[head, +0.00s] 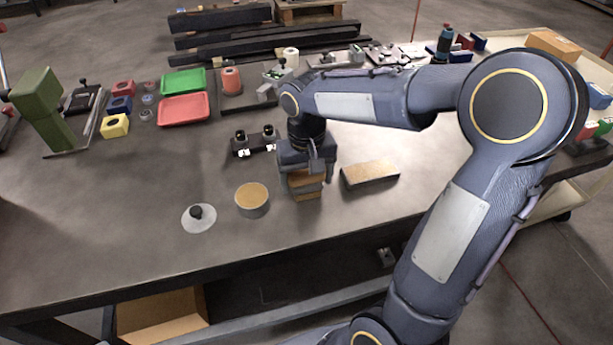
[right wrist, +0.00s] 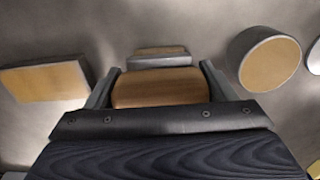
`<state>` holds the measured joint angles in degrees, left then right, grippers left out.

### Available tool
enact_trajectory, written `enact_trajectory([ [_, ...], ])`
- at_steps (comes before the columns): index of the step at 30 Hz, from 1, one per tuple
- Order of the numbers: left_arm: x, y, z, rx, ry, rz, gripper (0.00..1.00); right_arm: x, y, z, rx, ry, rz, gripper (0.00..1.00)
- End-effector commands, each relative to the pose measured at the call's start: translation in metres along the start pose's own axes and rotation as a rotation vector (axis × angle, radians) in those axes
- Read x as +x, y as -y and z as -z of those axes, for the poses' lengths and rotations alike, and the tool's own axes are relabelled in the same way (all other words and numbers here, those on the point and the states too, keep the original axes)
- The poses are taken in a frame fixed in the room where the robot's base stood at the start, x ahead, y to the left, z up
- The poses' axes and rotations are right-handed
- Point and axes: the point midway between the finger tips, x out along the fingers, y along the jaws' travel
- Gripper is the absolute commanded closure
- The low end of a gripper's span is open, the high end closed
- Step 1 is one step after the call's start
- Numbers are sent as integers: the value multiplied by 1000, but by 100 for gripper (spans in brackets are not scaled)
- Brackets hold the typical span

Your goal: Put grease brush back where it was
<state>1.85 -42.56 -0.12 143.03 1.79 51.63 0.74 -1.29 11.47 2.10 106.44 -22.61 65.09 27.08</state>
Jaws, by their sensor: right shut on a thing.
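My right gripper (head: 305,172) is over the front middle of the table. It is shut on a wooden block-like piece, which looks like the grease brush (head: 306,194). In the right wrist view the brush's wooden part (right wrist: 160,88) sits between the two fingers, with a narrower grey part with a tan top beyond it. The gripper hides much of the brush in the head view, and I cannot tell whether its lower end touches the table. My left gripper is not in view.
A round grey tin (head: 252,200) with a tan top stands left of the gripper; a flat tan-topped block (head: 370,173) lies to its right. A disc with a black knob (head: 198,216) is farther left. A black two-post fixture (head: 254,142) stands behind. The front left table is clear.

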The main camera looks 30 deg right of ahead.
Motion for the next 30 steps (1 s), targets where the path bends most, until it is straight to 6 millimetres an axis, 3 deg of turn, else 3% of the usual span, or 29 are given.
enact_trajectory([
  [7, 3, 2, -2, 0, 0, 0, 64, 5, 0, 0, -1, 0, 0, 44],
  [8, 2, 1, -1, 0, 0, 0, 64, 3, 0, 0, -1, 0, 0, 19],
  [12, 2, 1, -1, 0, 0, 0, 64, 3, 0, 0, -1, 0, 0, 1],
  [23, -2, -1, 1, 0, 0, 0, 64, -4, 0, 0, -1, -1, 0, 1],
  [26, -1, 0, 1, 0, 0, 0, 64, -15, 0, 1, -1, -3, 0, 1],
  [30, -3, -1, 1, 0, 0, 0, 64, -45, 1, 1, -2, -7, 1, 1],
])
